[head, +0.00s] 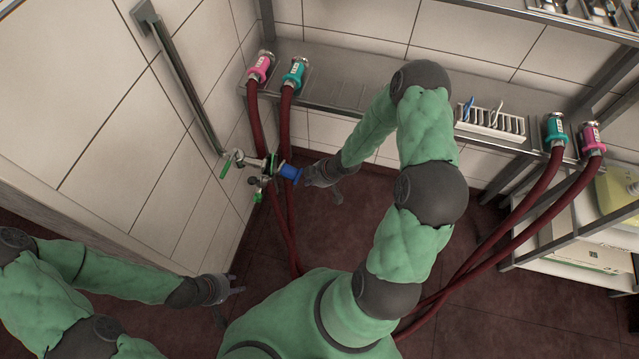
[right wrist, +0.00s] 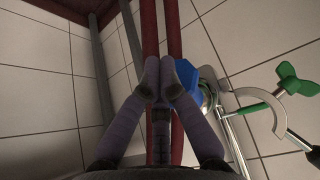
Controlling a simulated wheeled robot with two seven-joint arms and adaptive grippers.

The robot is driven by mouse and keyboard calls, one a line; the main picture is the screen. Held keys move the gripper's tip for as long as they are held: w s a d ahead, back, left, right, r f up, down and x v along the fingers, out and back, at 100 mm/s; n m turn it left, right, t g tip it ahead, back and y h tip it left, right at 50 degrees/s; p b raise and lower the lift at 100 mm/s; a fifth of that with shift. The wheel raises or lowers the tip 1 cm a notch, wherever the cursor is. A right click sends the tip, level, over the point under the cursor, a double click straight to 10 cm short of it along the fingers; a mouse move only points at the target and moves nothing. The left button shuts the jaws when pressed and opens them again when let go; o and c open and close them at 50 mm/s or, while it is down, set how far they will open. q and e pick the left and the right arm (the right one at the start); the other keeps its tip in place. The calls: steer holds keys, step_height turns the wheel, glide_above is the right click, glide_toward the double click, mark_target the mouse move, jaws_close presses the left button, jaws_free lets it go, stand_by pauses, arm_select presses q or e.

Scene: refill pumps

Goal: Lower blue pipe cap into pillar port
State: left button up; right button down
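The blue pipe cap (head: 289,172) sits at the right end of the metal pipe fitting (head: 262,166). It looks in line with the fitting, but I cannot tell how deep it sits. My right gripper (head: 306,179) is just right of the cap. In the right wrist view its fingertips (right wrist: 162,75) are close together with nothing seen between them, and the cap (right wrist: 190,88) shows beside and partly behind the right finger. Contact with the cap is unclear. My left gripper (head: 238,286) hangs low, empty and apart from the fitting, its fingers looking spread.
Green valve handles (head: 226,169) stick out from the fitting. Dark red hoses (head: 256,125) run down close behind it. A metal shelf (head: 340,92) with a white rack (head: 490,121) spans the back wall. A tiled wall (head: 100,110) bounds the left side.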

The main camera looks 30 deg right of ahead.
mark_target(300, 175)
steer(key=shift+w+a, duration=0.45)
steer(key=shift+w, duration=0.1)
steer(key=w+a, duration=0.1)
steer(key=w, duration=0.1)
steer(key=shift+w+a, duration=0.3)
steer(key=shift+a, duration=0.05)
steer(key=shift+w, duration=0.1)
steer(key=shift+a+r, duration=0.1)
steer(key=shift+a, duration=0.05)
